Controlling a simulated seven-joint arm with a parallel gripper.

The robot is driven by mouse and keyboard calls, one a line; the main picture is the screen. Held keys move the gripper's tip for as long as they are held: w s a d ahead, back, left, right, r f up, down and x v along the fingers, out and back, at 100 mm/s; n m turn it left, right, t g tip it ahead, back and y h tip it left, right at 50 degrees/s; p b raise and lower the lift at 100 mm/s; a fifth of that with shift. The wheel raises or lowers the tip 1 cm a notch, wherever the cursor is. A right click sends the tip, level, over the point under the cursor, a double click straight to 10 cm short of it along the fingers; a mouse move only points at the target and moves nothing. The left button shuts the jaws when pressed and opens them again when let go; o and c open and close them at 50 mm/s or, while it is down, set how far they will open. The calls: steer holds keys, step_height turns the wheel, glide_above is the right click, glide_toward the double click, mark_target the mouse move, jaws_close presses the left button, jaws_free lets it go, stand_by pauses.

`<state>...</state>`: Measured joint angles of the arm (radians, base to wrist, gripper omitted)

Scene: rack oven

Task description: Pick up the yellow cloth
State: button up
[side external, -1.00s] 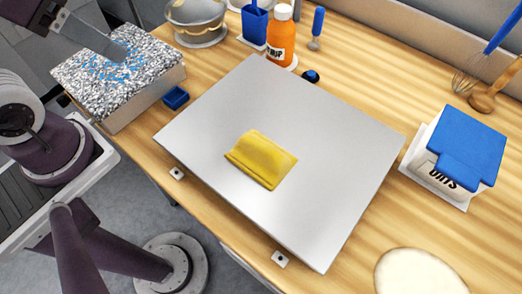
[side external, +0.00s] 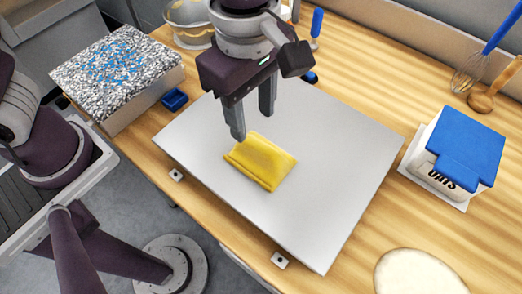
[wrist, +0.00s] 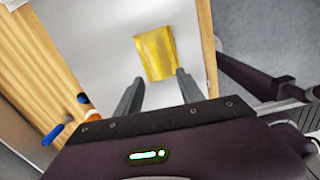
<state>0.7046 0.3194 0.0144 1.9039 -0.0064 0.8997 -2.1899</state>
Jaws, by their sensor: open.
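The yellow cloth (side external: 262,160) lies folded on a light grey board (side external: 340,150) on the wooden table. In the wrist view the cloth (wrist: 155,53) lies just beyond the fingertips, nearer the right one. My gripper (side external: 252,122) is open and empty, with its fingers pointing down. In the side external view it is at the far left side of the cloth, with one fingertip close to the cloth's edge. I cannot tell the exact height of the fingertips or whether they touch anything. The wrist view also shows my gripper (wrist: 158,87) with a wide gap between its fingers.
A speckled grey block (side external: 115,70) and a small blue box (side external: 174,99) are at the left. A white oats container with a blue lid (side external: 465,145) stands at the right. A cream round item (side external: 420,272) lies at the front right. The board around the cloth is clear.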

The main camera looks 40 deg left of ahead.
mark_target(261, 144)
steer(key=shift+n, duration=0.4)
steer(key=f, duration=0.2)
steer(key=d+f, duration=0.1)
steer(key=f, duration=0.5)
steer(key=shift+w+d, duration=0.15)
steer(key=shift+w, duration=0.05)
jaws_close()
